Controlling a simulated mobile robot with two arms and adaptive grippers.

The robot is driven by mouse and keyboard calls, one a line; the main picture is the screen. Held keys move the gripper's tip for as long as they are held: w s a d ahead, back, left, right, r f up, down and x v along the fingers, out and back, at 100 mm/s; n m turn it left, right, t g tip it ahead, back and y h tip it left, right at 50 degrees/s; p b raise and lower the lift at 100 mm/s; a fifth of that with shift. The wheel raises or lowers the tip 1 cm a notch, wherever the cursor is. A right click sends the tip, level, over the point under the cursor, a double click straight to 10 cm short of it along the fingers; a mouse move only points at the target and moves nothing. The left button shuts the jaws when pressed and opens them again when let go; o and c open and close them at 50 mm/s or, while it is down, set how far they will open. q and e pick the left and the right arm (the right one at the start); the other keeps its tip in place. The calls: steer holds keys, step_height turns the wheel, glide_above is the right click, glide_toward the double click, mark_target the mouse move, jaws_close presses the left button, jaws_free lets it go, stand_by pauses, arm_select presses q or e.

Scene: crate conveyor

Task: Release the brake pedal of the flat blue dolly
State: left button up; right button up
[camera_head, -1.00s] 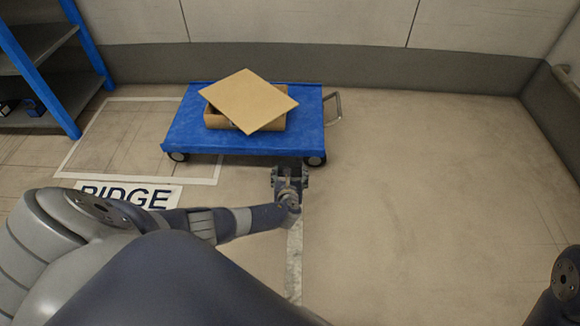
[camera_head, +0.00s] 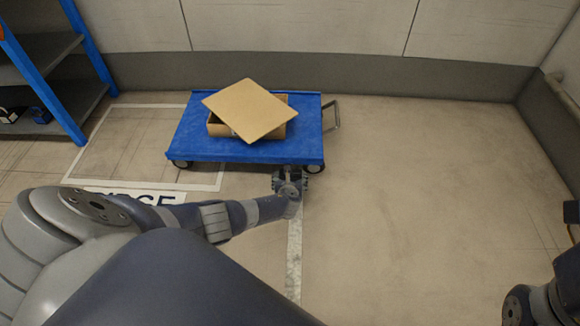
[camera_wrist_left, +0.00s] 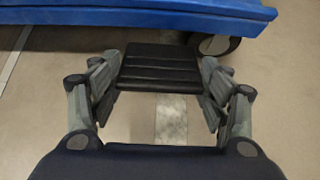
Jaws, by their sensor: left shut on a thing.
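The flat blue dolly (camera_head: 195,145) stands on the floor ahead, and its near edge shows in the left wrist view (camera_wrist_left: 130,12). The black ribbed brake pedal (camera_wrist_left: 160,66) sticks out below that edge, beside a dark wheel (camera_wrist_left: 217,45). My left gripper (camera_head: 290,176) is at the dolly's near right corner and hides the pedal in the head view. In the left wrist view its fingers are shut on the pedal's two sides. Of my right arm, a link shows at the lower right; a dark part at the right edge is too cut off to read.
A shallow cardboard box (camera_head: 218,129) with a tilted flat cardboard sheet (camera_head: 250,108) lies on the dolly. A grey push handle (camera_head: 332,114) is at its right end. A blue-framed shelf (camera_head: 45,88) stands left, a wall behind. The floor right of the dolly is clear.

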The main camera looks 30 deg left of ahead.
arm_select(q)
steer(key=o, duration=1.5)
steer(key=shift+w+a, duration=0.1)
steer(key=shift+o, duration=0.2)
steer(key=v, duration=1.2)
